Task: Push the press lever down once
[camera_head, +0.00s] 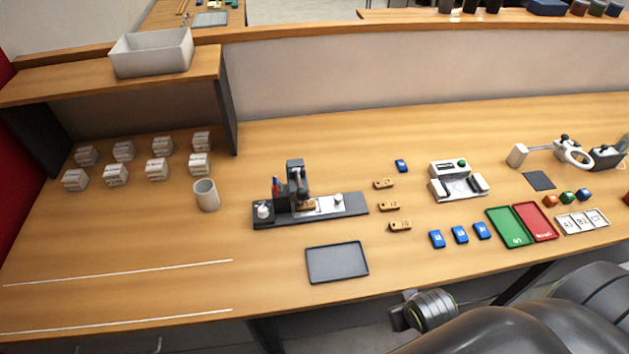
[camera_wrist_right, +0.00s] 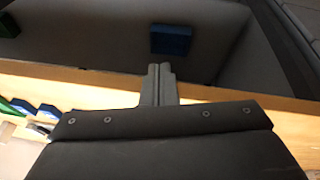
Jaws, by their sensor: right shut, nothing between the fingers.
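A small black press-like device (camera_head: 296,175) stands upright on a dark base plate (camera_head: 345,204) at the middle of the table in the head view. A brown piece lies under its head, and white knobs sit on the base plate. Which part is the lever is too small to tell. My right gripper (camera_wrist_right: 160,72) is shut and empty in the right wrist view, its two grey fingers together. It is well away from the press and touches nothing. In the head view my right arm is at the bottom right. My left gripper is not in view.
A grey tray (camera_head: 337,263) lies in front of the press, and a grey cup (camera_head: 206,195) stands left of it. Brown tags (camera_head: 389,206) and blue pieces (camera_head: 460,234) lie to its right. A white device (camera_head: 457,184) stands further right. The front left of the table is clear.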

